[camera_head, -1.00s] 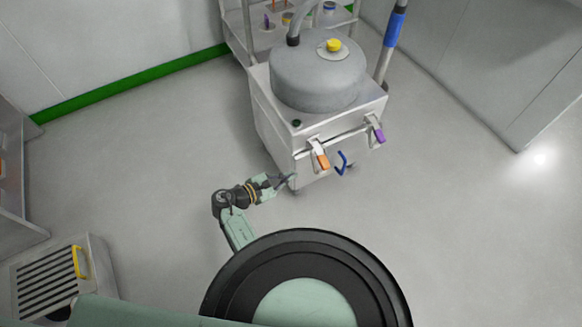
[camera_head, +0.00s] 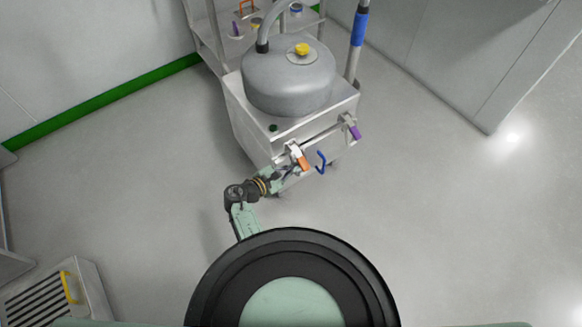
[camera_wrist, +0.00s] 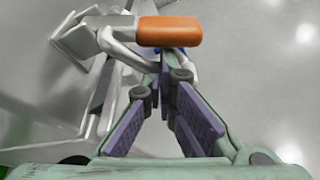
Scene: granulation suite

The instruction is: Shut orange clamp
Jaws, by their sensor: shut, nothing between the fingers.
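The orange clamp (camera_head: 304,163) is on the front of the grey machine, at the left of its front bar. In the wrist view its orange grip (camera_wrist: 170,31) lies across the top middle, on a pale metal lever arm (camera_wrist: 118,45) that runs to the left. My gripper (camera_head: 290,169) is just left of the clamp in the head view. In the wrist view my gripper's fingertips (camera_wrist: 165,58) come together right below the orange grip, with nothing held between them. I cannot tell whether the fingertips touch the grip.
A purple-handled clamp (camera_head: 354,131) is at the right of the same bar, and a blue hooked handle (camera_head: 321,162) sits between the two. The machine carries a grey round vessel (camera_head: 289,82) with a yellow cap. A slatted box (camera_head: 55,295) stands lower left. The floor to the right is clear.

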